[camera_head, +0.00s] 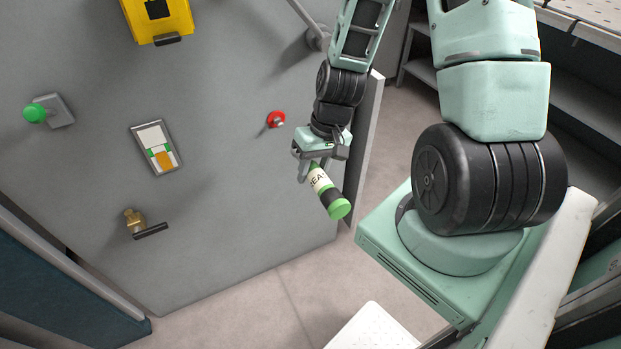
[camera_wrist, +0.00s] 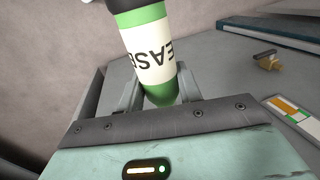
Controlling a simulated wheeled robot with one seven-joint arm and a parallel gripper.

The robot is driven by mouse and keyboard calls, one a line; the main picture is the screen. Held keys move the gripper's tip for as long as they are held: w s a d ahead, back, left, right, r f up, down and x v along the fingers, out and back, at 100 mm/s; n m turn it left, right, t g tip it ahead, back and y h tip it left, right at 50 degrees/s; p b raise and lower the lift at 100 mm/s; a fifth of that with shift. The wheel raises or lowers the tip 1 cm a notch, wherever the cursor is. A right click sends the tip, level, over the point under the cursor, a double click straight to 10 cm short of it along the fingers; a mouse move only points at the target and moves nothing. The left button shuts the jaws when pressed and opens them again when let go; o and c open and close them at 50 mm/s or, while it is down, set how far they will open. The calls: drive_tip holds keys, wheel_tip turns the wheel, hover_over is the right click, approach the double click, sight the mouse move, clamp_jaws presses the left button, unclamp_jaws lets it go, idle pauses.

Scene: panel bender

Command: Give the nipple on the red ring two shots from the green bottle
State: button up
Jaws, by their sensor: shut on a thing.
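The green bottle (camera_head: 321,184) has a cream label with dark letters and a black band near its green end. My gripper (camera_head: 308,168) is shut on it and holds it tilted, in front of the right part of the grey panel. In the wrist view the bottle (camera_wrist: 150,55) stands between the two fingers (camera_wrist: 160,92). The red ring (camera_head: 276,119) is on the grey panel, up and left of my gripper and apart from the bottle. A small pale nipple seems to show at its middle. The ring is not seen in the wrist view.
The grey panel (camera_head: 215,215) bears a green knob (camera_head: 35,113), a gauge plate (camera_head: 156,148), a brass fitting (camera_head: 134,220) with a dark handle, and a yellow box (camera_head: 158,18). Shelving is at the upper right.

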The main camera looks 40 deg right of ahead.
drive_tip(key=w+d+p, duration=0.1)
drive_tip(key=w+d, duration=0.1)
drive_tip(key=w, duration=0.6)
drive_tip(key=shift+w+d+p, duration=0.15)
drive_tip(key=shift+d+p, duration=0.1)
drive_tip(key=shift+p, duration=0.05)
idle(0.5)
drive_tip(key=a+f+n, duration=0.3)
drive_tip(key=a+f, duration=0.2)
drive_tip(key=shift+w+f+g, duration=0.2)
drive_tip(key=shift+w+g, duration=0.2)
